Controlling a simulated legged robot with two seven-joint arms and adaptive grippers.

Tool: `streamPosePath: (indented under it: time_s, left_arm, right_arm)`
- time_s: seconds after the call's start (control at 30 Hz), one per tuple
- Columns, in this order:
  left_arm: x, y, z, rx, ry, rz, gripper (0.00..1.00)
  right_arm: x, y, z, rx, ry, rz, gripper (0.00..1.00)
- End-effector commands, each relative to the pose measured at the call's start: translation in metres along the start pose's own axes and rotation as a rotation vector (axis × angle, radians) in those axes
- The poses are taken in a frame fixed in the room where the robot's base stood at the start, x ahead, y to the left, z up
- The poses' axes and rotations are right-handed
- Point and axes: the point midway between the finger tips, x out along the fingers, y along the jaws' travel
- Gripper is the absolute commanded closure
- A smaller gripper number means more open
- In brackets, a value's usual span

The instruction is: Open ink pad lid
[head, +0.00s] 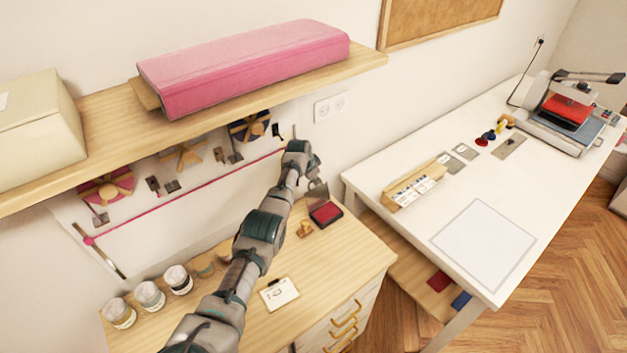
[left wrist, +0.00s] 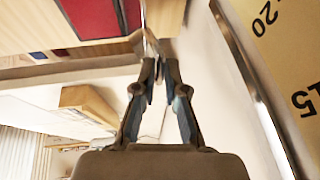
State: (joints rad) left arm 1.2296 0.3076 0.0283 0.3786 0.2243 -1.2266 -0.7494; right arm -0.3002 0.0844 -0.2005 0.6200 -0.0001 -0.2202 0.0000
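The ink pad (head: 326,213) lies on the small wooden cabinet, its red pad showing. Its grey lid (head: 317,193) stands up at the pad's back edge, so the pad is uncovered. In the left wrist view the red pad (left wrist: 95,15) shows at the top, and a thin edge that looks like the lid (left wrist: 150,42) runs down to my fingertips. My left gripper (left wrist: 160,65) has its fingers close together at that edge; I cannot tell whether they grip it. In the head view it is small, just above the lid. My right gripper is not in view.
A wooden stamp (head: 305,229) stands beside the pad, and a stamped card (head: 278,294) lies nearer. Several jars (head: 149,295) line the wall. A shelf with a pink case (head: 245,65) hangs above. The white table (head: 400,160) is to the right.

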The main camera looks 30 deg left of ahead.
Motion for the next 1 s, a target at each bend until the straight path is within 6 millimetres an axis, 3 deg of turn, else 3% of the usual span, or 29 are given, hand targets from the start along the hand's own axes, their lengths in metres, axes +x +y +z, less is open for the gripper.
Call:
streamPosePath:
  time_s: [0.2, 0.37, 0.57, 0.7, 1.0]
  left_arm:
    - [-0.001, -0.002, 0.001, -0.002, 0.002, 0.001, 0.82]
    - [-0.001, -0.002, 0.001, -0.003, 0.001, 0.001, 0.82]
    - [-0.015, -0.002, 0.0, -0.003, 0.003, -0.002, 0.82]
    - [-0.033, 0.0, 0.0, 0.0, 0.003, -0.004, 0.82]
    - [-0.097, -0.001, -0.001, -0.001, 0.002, -0.002, 0.82]
  right_arm:
    - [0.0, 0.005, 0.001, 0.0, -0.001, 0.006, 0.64]
    - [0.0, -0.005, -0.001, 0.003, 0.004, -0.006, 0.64]
    - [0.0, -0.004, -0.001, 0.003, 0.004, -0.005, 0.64]
    - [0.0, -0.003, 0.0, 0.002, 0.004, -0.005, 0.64]
    - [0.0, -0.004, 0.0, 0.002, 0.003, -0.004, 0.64]
